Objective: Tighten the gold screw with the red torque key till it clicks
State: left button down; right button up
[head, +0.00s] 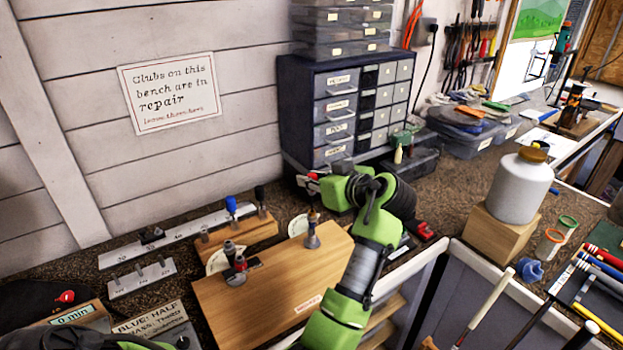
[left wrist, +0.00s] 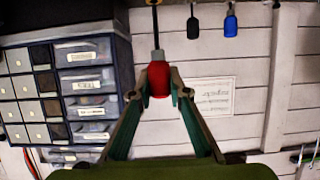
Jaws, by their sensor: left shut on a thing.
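My left gripper (head: 318,181) is shut on the red torque key (head: 312,175), above the back of the bench by the drawer cabinet. In the left wrist view the key's red handle (left wrist: 160,79) sits between the fingertips, and its thin shaft runs to the picture's top edge. The shaft's tip is out of that view. A wooden block (head: 265,295) carries two small upright fittings, one with a brownish-gold part (head: 313,216) and one with a red part (head: 240,263). I cannot make out the gold screw for certain. My right gripper is not in view.
A wooden rack (head: 237,238) holding blue- and black-handled keys stands left of the gripper. The drawer cabinet (head: 345,105) stands close behind. A white jar (head: 517,187) on a wooden block is at right. A printed card (head: 155,322) lies at front left.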

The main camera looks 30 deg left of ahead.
pick_arm(q)
jog(key=shift+f+b, duration=0.35)
jog(key=shift+f, duration=0.15)
jog(key=c, duration=1.8)
grip_release()
jog(key=shift+c, duration=0.2)
jog(key=shift+r, duration=0.1)
notch_tip(320, 180, up, 10)
jog(key=shift+f, duration=0.1)
